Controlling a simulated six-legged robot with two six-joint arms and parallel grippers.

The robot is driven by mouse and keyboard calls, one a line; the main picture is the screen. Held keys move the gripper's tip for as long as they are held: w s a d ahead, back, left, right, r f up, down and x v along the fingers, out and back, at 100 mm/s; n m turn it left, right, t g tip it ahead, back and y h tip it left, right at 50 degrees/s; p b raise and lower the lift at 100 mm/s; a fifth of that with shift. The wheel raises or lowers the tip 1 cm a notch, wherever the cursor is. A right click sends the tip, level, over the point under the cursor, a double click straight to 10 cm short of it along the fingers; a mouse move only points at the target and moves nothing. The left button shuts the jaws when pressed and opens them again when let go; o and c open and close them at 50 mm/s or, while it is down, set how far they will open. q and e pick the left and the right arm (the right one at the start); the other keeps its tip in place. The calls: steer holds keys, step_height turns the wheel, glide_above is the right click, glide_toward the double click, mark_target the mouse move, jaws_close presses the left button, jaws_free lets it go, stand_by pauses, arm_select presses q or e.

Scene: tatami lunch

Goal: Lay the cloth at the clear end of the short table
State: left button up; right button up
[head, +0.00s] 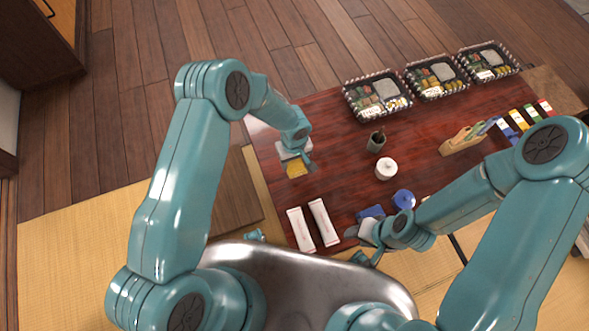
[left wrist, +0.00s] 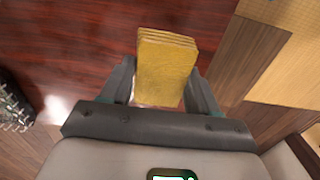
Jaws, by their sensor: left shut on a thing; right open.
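A folded yellow cloth (left wrist: 166,68) is between the fingers of my left gripper (left wrist: 160,95) in the left wrist view. In the head view the cloth (head: 297,169) shows just below my left gripper (head: 296,158), over the left end of the short dark red table (head: 335,150). Whether the cloth touches the table I cannot tell. My right gripper (head: 358,245) is open near the table's front edge, close to a dark blue item (head: 371,212); its fingertips are partly hidden.
Two white packets (head: 312,226) lie at the front left of the table. A dark cup (head: 376,141), a white lidded jar (head: 386,168) and a blue round item (head: 404,199) stand mid-table. Bento trays (head: 377,95) line the back. A wooden holder (head: 462,139) stands right.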

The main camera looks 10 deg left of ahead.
mark_target(294, 169)
arm_select(q)
step_height(294, 169, down, 6)
steer(key=shift+f+b, duration=0.25)
steer(key=shift+b, duration=0.25)
steer(key=shift+f, duration=0.15)
steer(key=o, duration=1.1)
